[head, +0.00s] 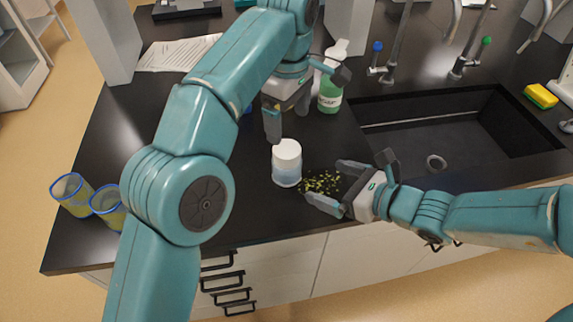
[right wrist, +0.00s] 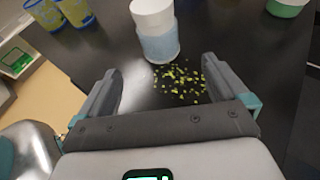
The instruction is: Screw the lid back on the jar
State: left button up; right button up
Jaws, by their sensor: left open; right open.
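The jar (head: 287,176) stands upright on the black counter, with a pale blue label and clear sides. The white lid (head: 287,150) sits on top of the jar; I cannot tell how tightly it is seated. The jar (right wrist: 160,46) and lid (right wrist: 152,12) also show in the right wrist view, ahead of the fingers. My left gripper (head: 285,122) is open just above and behind the lid, partly hidden by my arm. My right gripper (head: 328,183) is open to the right of the jar, apart from it, its fingers pointing toward it.
Small yellow-green bits (head: 322,183) lie scattered between the jar and my right gripper. A green bottle (head: 330,97) stands behind, beside the sink (head: 450,130). Two blue-rimmed yellowish cups (head: 72,195) stand at the left. Papers (head: 175,54) lie at the back left.

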aim_at(286, 149)
pick_arm(q)
jog(key=shift+a, duration=0.15)
pick_arm(e)
jog(key=x, duration=1.4)
pick_arm(q)
jog(key=shift+w, duration=0.1)
pick_arm(e)
jog(key=c, duration=1.7)
grip_shut()
pick_arm(q)
jog(key=m, duration=0.9)
jog(key=shift+f, duration=0.1)
jog(key=shift+f, duration=3.95)
